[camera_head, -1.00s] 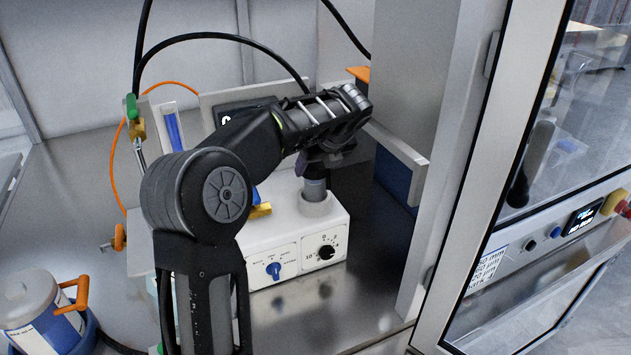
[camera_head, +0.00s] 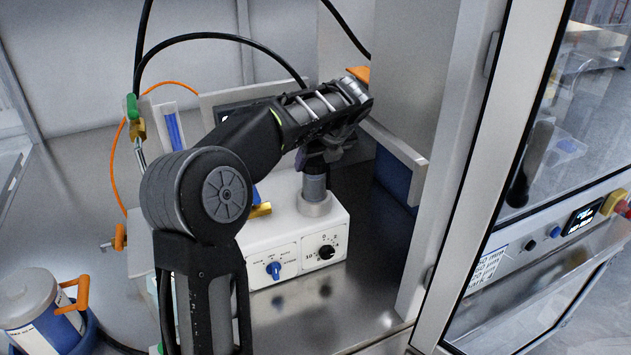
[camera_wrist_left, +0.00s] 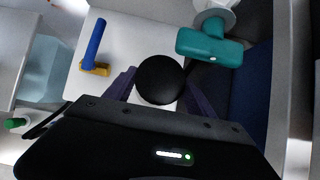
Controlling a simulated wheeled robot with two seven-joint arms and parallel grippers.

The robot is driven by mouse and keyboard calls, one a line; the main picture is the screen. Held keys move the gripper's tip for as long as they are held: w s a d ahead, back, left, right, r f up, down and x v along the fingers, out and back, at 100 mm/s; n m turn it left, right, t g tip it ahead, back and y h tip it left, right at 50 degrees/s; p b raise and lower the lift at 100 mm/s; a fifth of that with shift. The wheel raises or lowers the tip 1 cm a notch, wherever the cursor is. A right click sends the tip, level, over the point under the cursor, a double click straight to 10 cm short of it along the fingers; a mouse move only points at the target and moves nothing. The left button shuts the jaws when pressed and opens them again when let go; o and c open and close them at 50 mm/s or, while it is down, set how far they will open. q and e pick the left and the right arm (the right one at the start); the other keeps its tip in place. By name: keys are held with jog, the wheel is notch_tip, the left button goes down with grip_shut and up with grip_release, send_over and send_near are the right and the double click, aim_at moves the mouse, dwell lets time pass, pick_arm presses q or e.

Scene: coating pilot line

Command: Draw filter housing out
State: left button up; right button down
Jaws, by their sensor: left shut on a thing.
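The filter housing (camera_head: 314,187) is a grey cylinder standing upright in a round white collar (camera_head: 314,207) on top of the white unit. My left gripper (camera_head: 318,160) is above it and shut on its upper part. In the left wrist view the housing's round black top (camera_wrist_left: 161,80) sits between the two purple fingers of my left gripper (camera_wrist_left: 160,92). The housing's lower end is hidden in or behind the collar. My right gripper is not in view.
The white unit (camera_head: 300,265) has a blue knob and a black dial. A teal handled part (camera_wrist_left: 210,48) and a blue lever (camera_wrist_left: 95,45) are close to the gripper. A cabinet wall (camera_head: 405,100) stands right. A blue-white canister (camera_head: 40,310) is front left.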

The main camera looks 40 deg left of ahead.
pick_arm(q)
jog(key=shift+r, duration=1.65)
jog(key=shift+f, duration=0.1)
